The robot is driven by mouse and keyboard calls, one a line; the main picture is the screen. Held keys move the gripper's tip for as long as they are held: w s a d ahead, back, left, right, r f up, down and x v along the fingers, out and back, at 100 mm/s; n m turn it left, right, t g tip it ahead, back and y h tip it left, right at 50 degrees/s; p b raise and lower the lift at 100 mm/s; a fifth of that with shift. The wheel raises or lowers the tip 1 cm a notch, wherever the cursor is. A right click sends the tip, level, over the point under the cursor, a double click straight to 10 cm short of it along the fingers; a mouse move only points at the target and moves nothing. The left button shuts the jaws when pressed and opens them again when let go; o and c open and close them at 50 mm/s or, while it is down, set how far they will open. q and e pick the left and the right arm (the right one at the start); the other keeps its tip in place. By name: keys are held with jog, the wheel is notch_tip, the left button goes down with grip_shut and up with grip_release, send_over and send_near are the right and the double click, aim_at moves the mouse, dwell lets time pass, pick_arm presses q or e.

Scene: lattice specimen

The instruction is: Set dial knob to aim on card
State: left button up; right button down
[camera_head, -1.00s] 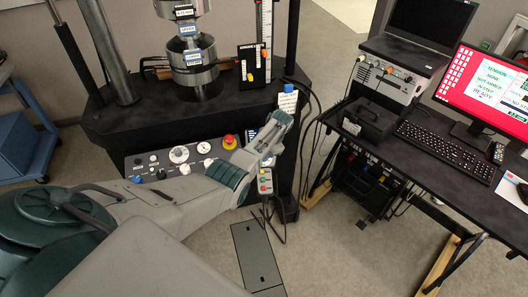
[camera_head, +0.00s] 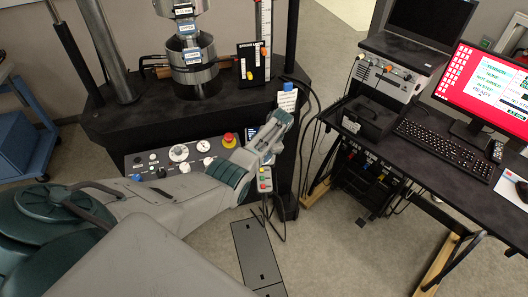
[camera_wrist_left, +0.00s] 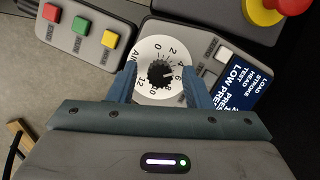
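The dial knob (camera_wrist_left: 160,76) is black and sits on a white numbered dial plate (camera_wrist_left: 148,52) in the left wrist view. My left gripper (camera_wrist_left: 160,88) is open, with one blue finger on each side of the dial and a gap to the knob on both sides. The card (camera_wrist_left: 245,78) is dark blue with white text such as LOAD, STROKE, TEST and LOW PRESS, right of the dial. In the head view my left gripper (camera_head: 273,137) is at the right end of the machine's front panel and hides the dial. My right gripper is not in view.
Green (camera_wrist_left: 110,38), red (camera_wrist_left: 80,25) and yellow (camera_wrist_left: 50,12) buttons are left of the dial. A red and yellow emergency stop (camera_head: 229,140) is on the front panel. A desk (camera_head: 440,170) with keyboard and monitor stands at right.

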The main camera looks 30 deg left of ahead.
pick_arm(q)
jog(key=b+v, duration=0.1)
jog(key=v, duration=0.9)
jog(key=shift+r, duration=0.4)
jog(key=shift+d, duration=0.1)
